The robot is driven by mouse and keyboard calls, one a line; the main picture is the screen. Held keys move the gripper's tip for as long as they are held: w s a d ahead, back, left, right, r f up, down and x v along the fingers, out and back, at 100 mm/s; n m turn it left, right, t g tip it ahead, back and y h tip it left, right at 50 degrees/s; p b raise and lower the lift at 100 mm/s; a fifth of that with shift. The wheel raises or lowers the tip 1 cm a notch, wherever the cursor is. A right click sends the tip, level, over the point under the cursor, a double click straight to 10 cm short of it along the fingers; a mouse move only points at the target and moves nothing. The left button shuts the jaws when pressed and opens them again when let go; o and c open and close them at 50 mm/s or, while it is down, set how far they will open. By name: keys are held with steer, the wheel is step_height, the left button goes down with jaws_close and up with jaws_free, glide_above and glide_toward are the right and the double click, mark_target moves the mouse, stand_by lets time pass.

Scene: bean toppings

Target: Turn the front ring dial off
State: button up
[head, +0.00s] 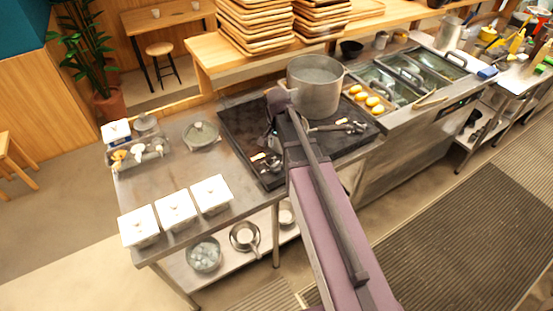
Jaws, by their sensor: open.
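The black cooktop (240,125) sits in the steel counter at the middle of the head view. A large steel pot (315,88) stands at its back. Small metal fittings (345,127) show on the right of the cooktop, and more small fittings (267,163) show at its front left. They are too small to tell which is the front ring dial or how it is set. My purple arm reaches up from the bottom and covers part of the cooktop. I cannot make out my gripper's fingers; they seem hidden behind the arm.
Several white lidded containers (176,210) line the counter's front left. A lidded pan (201,136) stands left of the cooktop. A tray of yellow items (368,99) and food wells (410,72) are to the right. Stacked wooden trays (255,25) stand on the shelf behind.

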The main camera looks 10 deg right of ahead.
mark_target(276, 164)
steer(key=w+m, duration=0.1)
steer(key=w+r+m, duration=0.1)
steer(key=w, duration=0.1)
steer(key=shift+p, duration=0.3)
steer(key=shift+f, duration=0.2)
step_height(276, 164, down, 13)
steer(key=b, duration=1.4)
steer(key=shift+f, duration=0.2)
